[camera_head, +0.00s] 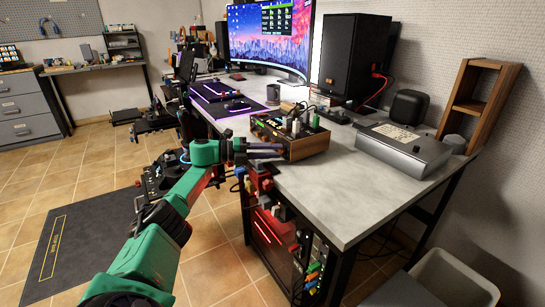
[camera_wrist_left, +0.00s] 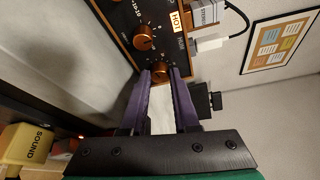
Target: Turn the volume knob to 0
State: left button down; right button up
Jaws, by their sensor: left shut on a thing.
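A wooden-sided audio box (camera_head: 308,146) with a dark panel stands at the near edge of the desk. In the left wrist view its panel (camera_wrist_left: 112,28) carries two orange-brown knobs: one knob (camera_wrist_left: 143,38) stands free with a white scale around it, and the other knob (camera_wrist_left: 161,71) is at the fingertips. My left gripper (camera_head: 282,150) reaches in from the left; its purple fingers (camera_wrist_left: 160,76) are shut on that second knob. I cannot read which knob is marked volume, and the gripped knob's pointer is partly hidden. My right gripper is not in view.
Cables and plugs (camera_head: 295,126) stand up from the box. A grey device (camera_head: 402,150) is to its right, and a mug (camera_head: 273,94) and keyboard (camera_head: 222,90) are behind. Colored connectors (camera_head: 314,270) hang below the desk edge. The front desk top (camera_head: 345,190) is clear.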

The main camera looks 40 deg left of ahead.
pick_arm(q)
jog(key=shift+f+n+t+h+b, duration=0.25)
jog(key=shift+n+b, duration=0.25)
jog(key=shift+n, duration=0.5)
jog(key=shift+r+n+t+h, duration=0.1)
jog(key=shift+n+t+h, duration=0.15)
jog(key=shift+n, duration=0.35)
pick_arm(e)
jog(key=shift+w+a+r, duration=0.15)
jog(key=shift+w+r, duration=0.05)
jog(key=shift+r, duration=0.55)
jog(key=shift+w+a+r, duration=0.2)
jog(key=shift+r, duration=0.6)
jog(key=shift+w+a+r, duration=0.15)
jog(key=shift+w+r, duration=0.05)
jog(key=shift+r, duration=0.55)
pick_arm(q)
jog(key=c, duration=0.7)
grip_release()
jog(key=shift+o, duration=0.2)
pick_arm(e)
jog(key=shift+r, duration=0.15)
